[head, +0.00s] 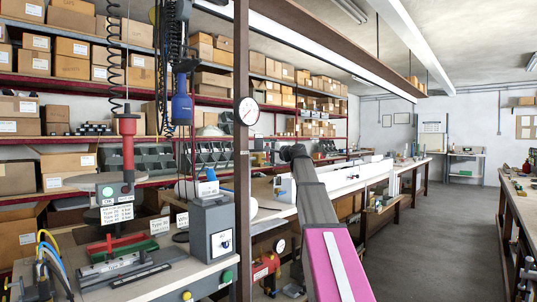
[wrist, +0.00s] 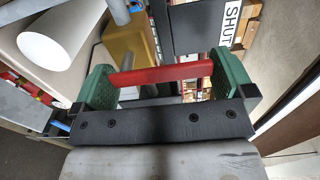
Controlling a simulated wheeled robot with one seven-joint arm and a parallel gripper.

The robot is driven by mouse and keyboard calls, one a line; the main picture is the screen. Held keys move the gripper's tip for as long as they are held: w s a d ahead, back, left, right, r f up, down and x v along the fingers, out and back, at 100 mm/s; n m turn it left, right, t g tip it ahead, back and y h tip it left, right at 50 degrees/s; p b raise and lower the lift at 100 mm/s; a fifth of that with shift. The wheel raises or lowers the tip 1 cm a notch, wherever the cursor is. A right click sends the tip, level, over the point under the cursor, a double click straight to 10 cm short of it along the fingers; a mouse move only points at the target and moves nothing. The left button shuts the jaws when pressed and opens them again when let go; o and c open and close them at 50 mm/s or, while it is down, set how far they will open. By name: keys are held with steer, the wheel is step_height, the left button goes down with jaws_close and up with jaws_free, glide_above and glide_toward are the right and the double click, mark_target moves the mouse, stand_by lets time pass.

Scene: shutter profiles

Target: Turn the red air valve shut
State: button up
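The red valve handle (wrist: 160,75) is a straight red bar crossing the middle of the wrist view. A brass-yellow body (wrist: 132,45) with a grey pipe sits behind it. My gripper (wrist: 158,82) has its two green fingers wide apart, one at each end of the bar. The bar spans the gap between them; whether the fingers touch it I cannot tell. A white plate reading SHUT (wrist: 230,22) is to the upper right of the handle. In the head view my arm hides the gripper, and I cannot make out the handle there.
In the wrist view a white cylinder (wrist: 50,38) is at upper left. In the head view a dark post (head: 242,130) carries a round gauge (head: 248,111). A workbench (head: 165,283) with a grey box (head: 212,228) stands left of my arm. The floor (head: 440,225) to the right is clear.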

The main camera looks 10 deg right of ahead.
steer(key=v, duration=1.1)
steer(key=shift+a, duration=0.1)
steer(key=s+a+f+n+g+h, duration=0.1)
steer(key=s+a+f+g, duration=0.15)
steer(key=f, duration=1.05)
steer(key=s+a+f+n+g+h, duration=0.2)
steer(key=a+f, duration=0.1)
steer(key=f, duration=1.1)
steer(key=s+a+f+n+g+h, duration=0.1)
steer(key=s+a+f+g, duration=0.2)
steer(key=f, duration=1)
steer(key=s+a+f+n+g+h, duration=0.1)
steer(key=s+f+n+g+h, duration=0.5)
steer(key=s+f, duration=1.7)
step_height(320, 180, down, 5)
steer(key=shift+s+a+r+n+g+h, duration=0.1)
steer(key=shift+s+a+n+g+h, duration=0.25)
steer(key=shift+n+g, duration=0.2)
